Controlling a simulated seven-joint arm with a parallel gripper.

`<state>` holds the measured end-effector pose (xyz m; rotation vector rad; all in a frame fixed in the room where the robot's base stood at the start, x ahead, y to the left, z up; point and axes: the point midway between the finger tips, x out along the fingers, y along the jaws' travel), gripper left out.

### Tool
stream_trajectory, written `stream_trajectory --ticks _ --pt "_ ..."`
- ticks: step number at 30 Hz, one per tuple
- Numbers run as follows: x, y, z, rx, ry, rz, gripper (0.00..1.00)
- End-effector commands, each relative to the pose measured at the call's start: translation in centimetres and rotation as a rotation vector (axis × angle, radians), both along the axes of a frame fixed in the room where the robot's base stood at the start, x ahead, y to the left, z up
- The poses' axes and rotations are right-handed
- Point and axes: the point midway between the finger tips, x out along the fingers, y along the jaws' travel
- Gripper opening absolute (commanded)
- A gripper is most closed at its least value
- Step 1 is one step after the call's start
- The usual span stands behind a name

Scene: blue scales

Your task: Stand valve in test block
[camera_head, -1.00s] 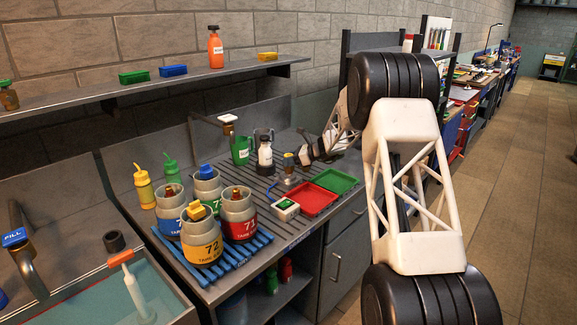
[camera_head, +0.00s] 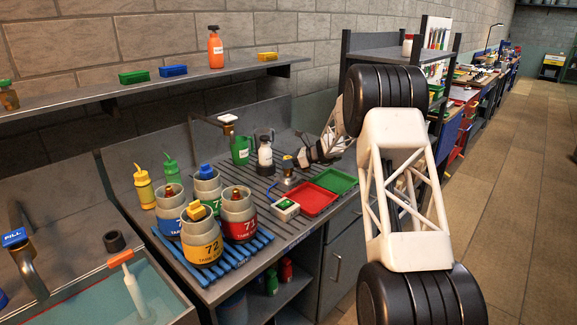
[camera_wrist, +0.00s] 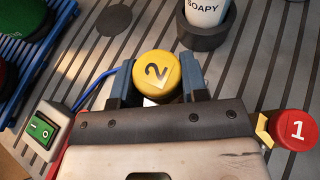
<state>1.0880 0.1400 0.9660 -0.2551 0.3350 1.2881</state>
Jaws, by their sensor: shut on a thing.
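The valve (camera_wrist: 157,76) has a yellow cap marked 2. My gripper (camera_wrist: 155,88) is shut on it, with one finger on either side of the cap. In the head view my gripper (camera_head: 293,162) reaches in from the right over the rack's drainboard. A small metallic base (camera_head: 289,180), perhaps the test block, shows right below the gripper, with a blue cable leading to it. I cannot tell whether the valve touches or sits in it; the valve's lower part is hidden. A second valve with a red cap marked 1 (camera_wrist: 296,130) is to the right in the wrist view.
A soapy bottle (camera_head: 265,157) in a dark holder stands behind the gripper. A green-switch box (camera_head: 285,209), red tray (camera_head: 314,201) and green tray (camera_head: 335,181) lie in front. Several numbered tanks (camera_head: 203,242) stand on a blue rack at left. A water sink (camera_head: 95,292) is further left.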

Motion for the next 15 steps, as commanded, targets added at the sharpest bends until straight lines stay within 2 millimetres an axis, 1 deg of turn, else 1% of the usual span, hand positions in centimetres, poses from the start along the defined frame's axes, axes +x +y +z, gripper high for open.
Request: stream_trajectory --ticks 1,4,15 --pt "0.01 0.0 -0.57 0.0 0.001 0.0 0.08" --pt "0.0 0.0 -1.16 0.0 0.001 0.0 0.08" --pt "0.0 0.0 -1.39 0.0 0.0 0.0 0.08"
